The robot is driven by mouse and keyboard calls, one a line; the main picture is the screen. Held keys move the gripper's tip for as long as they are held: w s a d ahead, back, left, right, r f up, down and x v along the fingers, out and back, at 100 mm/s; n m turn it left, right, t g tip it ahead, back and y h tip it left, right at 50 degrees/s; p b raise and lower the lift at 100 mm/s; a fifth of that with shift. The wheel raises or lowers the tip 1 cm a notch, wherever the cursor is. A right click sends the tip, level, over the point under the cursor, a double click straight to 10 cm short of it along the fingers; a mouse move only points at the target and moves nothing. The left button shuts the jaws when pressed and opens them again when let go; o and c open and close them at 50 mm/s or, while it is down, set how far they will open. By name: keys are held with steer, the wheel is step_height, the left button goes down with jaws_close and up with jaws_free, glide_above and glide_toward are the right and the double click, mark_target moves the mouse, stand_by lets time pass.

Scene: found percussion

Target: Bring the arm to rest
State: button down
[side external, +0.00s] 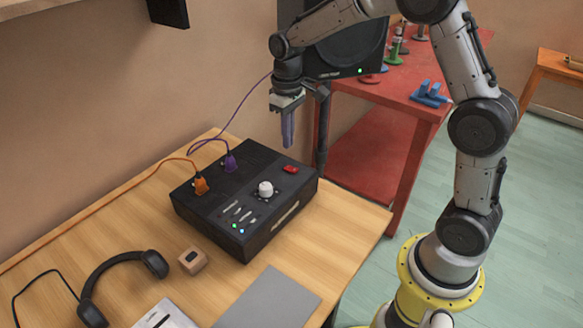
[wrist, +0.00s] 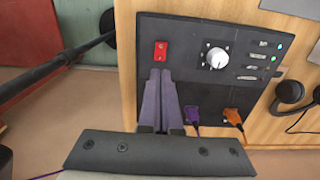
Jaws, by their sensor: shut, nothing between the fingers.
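My gripper (side external: 288,143) hangs pointing down in the air above the back right part of a black control box (side external: 215,202). Its purple-grey fingers are shut with nothing between them. In the wrist view my gripper (wrist: 160,75) shows over the box's panel (wrist: 205,85), its tips near a red switch (wrist: 161,50). The box has a white knob (side external: 265,188), several sliders (side external: 236,212) and small lit lights. An orange plug (side external: 201,186) and a purple plug (side external: 229,162) sit in its top.
The box stands on a wooden table (side external: 120,230) with black headphones (side external: 93,290), a small wooden block (side external: 192,261) and a grey pad (side external: 268,300). A black speaker (side external: 345,45) on a stand is behind my gripper. A red shelf (side external: 385,100) holds small items.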

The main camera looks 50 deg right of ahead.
steer(key=shift+r, duration=0.2)
steer(key=s+a+r+t, duration=0.35)
steer(key=s+r, duration=0.65)
steer(key=r, duration=0.4)
steer(key=s+f+t, duration=0.1)
steer(key=s+f, duration=0.1)
steer(key=s, duration=0.5)
steer(key=s+a+f+t, duration=0.1)
steer(key=s+f, duration=0.1)
steer(key=s, duration=0.6)
steer(key=shift+s+f, duration=0.2)
steer(key=shift+s, duration=0.05)
